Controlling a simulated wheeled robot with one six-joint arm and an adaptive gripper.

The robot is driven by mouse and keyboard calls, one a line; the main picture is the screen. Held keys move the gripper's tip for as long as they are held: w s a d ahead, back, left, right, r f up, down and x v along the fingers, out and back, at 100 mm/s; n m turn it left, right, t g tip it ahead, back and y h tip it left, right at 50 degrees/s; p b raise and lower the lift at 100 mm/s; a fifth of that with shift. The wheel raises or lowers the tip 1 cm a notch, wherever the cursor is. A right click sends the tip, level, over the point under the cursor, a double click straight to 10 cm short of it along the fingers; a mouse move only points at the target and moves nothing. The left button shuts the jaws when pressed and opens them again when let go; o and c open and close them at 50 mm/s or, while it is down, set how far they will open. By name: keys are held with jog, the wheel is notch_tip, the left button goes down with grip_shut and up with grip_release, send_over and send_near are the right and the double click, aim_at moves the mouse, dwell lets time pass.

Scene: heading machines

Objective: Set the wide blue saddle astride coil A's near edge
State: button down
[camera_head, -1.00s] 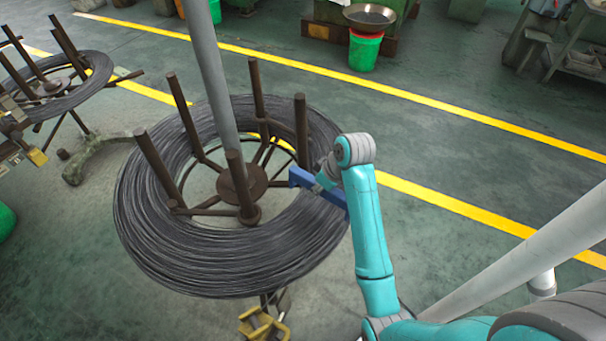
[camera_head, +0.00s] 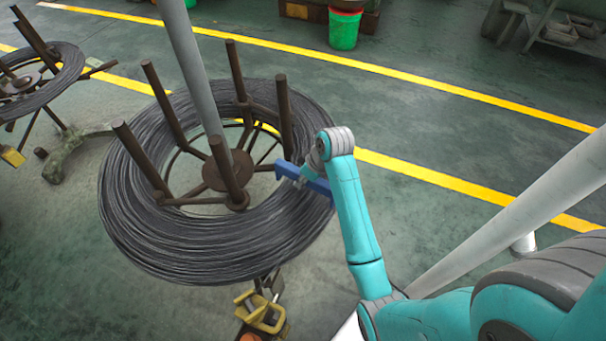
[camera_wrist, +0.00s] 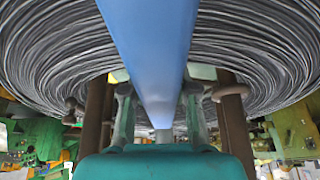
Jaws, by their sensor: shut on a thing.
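The big coil of dark wire (camera_head: 190,240) lies flat on a stand with upright brown posts; I take it for coil A. The wide blue saddle (camera_head: 318,186) is over the right part of its ring in the head view, with its inner end turned down near the ring's inner edge. I cannot tell whether it touches the wire. My gripper (camera_head: 303,178), partly hidden by my wrist, is shut on the saddle. In the wrist view the saddle (camera_wrist: 155,45) runs up the middle between my fingers (camera_wrist: 158,105), with coil wire (camera_wrist: 245,50) on both sides.
A grey pole (camera_head: 190,65) rises through the coil's middle, beside the brown posts (camera_head: 284,115). Another coil (camera_head: 65,75) stands at the far left. A yellow object (camera_head: 262,313) is below the coil's front.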

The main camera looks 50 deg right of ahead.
aim_at(301, 190)
jog(key=shift+f, duration=2.15)
jog(key=shift+s+f, duration=0.1)
jog(key=shift+f, duration=0.1)
jog(key=shift+s+f, duration=0.1)
jog(key=shift+f, duration=0.1)
jog(key=c, duration=0.8)
grip_release()
jog(key=shift+f, duration=0.1)
jog(key=shift+r, duration=0.3)
jog(key=v, duration=1.1)
jog(key=shift+r, duration=0.3)
